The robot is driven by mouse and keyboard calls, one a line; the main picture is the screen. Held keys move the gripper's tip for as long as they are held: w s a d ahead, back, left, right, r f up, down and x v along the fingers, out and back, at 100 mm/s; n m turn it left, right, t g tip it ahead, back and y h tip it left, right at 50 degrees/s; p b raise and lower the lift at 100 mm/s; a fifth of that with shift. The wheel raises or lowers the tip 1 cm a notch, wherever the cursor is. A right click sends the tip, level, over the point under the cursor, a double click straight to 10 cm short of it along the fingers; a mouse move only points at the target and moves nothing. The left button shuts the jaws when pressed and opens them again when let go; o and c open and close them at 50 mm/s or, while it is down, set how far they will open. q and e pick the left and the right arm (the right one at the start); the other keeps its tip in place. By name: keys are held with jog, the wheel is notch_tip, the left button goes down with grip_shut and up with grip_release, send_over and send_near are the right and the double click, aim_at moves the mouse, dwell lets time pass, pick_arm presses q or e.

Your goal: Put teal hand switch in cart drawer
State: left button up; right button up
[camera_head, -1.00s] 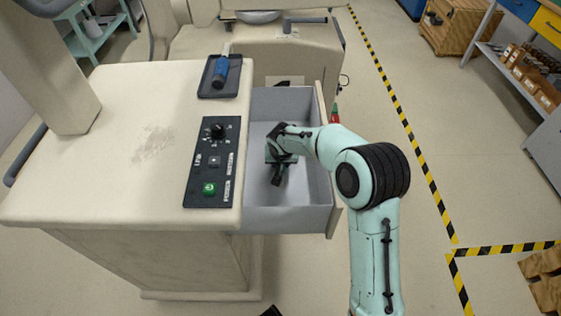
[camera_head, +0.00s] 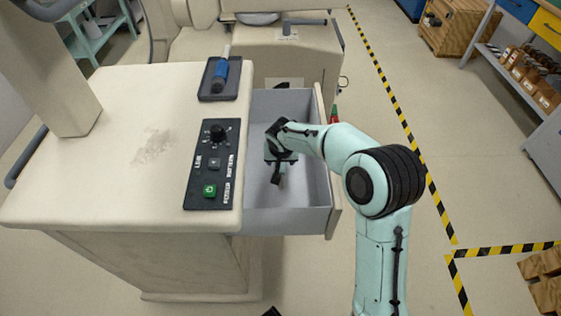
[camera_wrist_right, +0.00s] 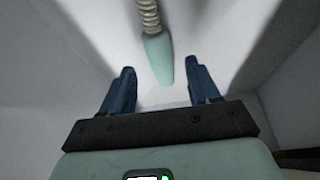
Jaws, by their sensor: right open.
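The cart drawer (camera_head: 285,218) is pulled open on the right side of the beige cart and has a grey interior. My right gripper (camera_head: 276,180) reaches down into it. In the right wrist view, the teal hand switch (camera_wrist_right: 158,57) with a beige coiled cord lies against the pale drawer surface, just beyond the fingertips. The right gripper (camera_wrist_right: 161,82) is open, its two blue fingers apart with the switch's tapered end roughly centred ahead of them, not gripped. In the head view the switch cannot be made out.
The cart top (camera_head: 125,140) carries a black control panel (camera_head: 213,165) with a knob and green button. A black tray (camera_head: 205,94) holds a blue-handled tool (camera_head: 221,72). The drawer walls stand close around my right gripper. Yellow-black tape (camera_head: 400,118) marks the floor to the right.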

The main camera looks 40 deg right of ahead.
jog(key=v, duration=0.8)
jog(key=shift+p, duration=0.4)
jog(key=shift+r, duration=0.1)
